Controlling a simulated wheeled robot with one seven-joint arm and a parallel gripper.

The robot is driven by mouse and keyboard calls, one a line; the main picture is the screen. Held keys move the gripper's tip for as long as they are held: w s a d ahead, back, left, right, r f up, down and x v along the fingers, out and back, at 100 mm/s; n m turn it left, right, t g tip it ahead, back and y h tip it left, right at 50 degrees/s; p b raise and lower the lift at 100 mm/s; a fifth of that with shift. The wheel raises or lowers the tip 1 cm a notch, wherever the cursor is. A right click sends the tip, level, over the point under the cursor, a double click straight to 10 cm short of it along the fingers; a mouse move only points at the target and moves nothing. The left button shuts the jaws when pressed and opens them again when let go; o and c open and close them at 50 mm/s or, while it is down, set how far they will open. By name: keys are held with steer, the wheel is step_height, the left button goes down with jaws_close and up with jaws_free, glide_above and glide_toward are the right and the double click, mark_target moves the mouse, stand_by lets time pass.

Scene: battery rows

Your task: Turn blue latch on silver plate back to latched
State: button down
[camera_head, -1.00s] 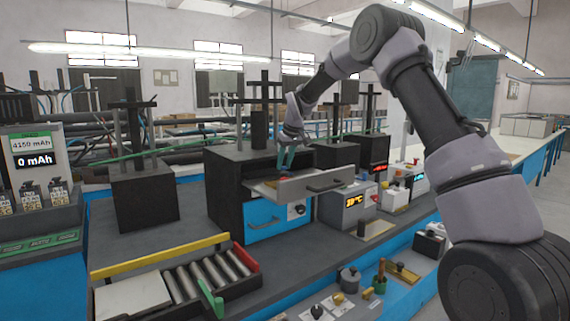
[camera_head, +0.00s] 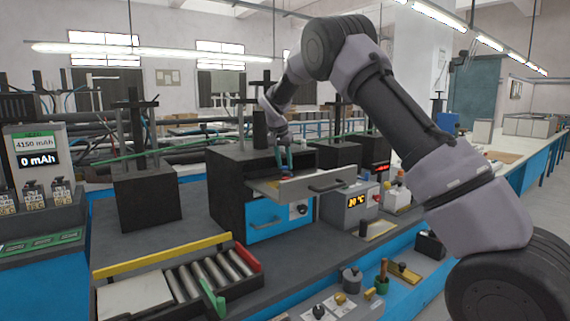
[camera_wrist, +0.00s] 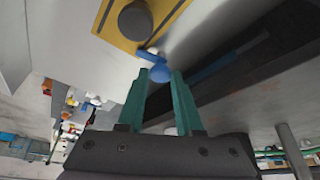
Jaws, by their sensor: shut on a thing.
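The blue latch (camera_wrist: 147,56) lies on a pale silver plate (camera_wrist: 197,38) in the wrist view, beside the corner of a yellow panel. A round blue knob (camera_wrist: 160,73) stands at the latch's near end. My gripper (camera_wrist: 160,78) has its two teal fingers on either side of this knob and is shut on it.
A dark round knob (camera_wrist: 135,20) stands on the yellow panel (camera_wrist: 119,40) close beyond the latch. The drawer's raised front stands just before my gripper.

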steer(key=shift+a+m+h, duration=0.1)
steer(key=shift+m+h, duration=0.3)
steer(key=shift+m, duration=0.7)
steer(key=shift+g, duration=0.3)
steer(key=c, duration=0.6)
jaws_free()
steer(key=v, duration=1)
steer(key=shift+s+r, duration=0.15)
steer(key=shift+r, duration=0.2)
